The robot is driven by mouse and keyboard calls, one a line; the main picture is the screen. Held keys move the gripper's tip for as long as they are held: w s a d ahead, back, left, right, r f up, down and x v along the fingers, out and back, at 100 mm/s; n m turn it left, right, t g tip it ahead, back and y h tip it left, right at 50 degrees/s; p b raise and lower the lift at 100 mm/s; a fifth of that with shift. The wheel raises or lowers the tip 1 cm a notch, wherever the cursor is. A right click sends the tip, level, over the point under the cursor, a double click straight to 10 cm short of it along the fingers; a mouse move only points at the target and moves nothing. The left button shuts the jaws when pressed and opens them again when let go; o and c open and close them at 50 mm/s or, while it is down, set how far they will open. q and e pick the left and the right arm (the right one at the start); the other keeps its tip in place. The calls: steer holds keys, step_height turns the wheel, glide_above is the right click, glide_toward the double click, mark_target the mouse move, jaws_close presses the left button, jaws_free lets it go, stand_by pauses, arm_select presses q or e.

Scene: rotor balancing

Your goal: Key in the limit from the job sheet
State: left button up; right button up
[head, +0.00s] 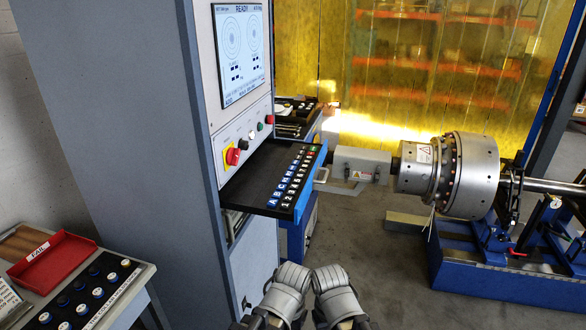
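A tall grey control cabinet (125,120) stands at the left. Its screen (240,55) reads READY above two round dials, with smaller text too fine to read. A pull-out shelf (245,172) below it carries a keypad (294,178) with white number keys, blue letter keys, and green and red keys at the far end. My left gripper (294,275) and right gripper (330,278) are side by side at the bottom centre, in front of the shelf and apart from the keys. Their fingers look close together, but the gap is unclear. I cannot make out a job sheet.
A red tray labelled FAIL (52,262) and a rack of round black pieces (85,298) are at lower left. A rotor (468,175) sits on a blue stand (500,280) at right. A yellow screen (400,75) is behind. Open floor (390,270) lies between.

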arm_select(q)
jaws_close()
stand_by(1.4)
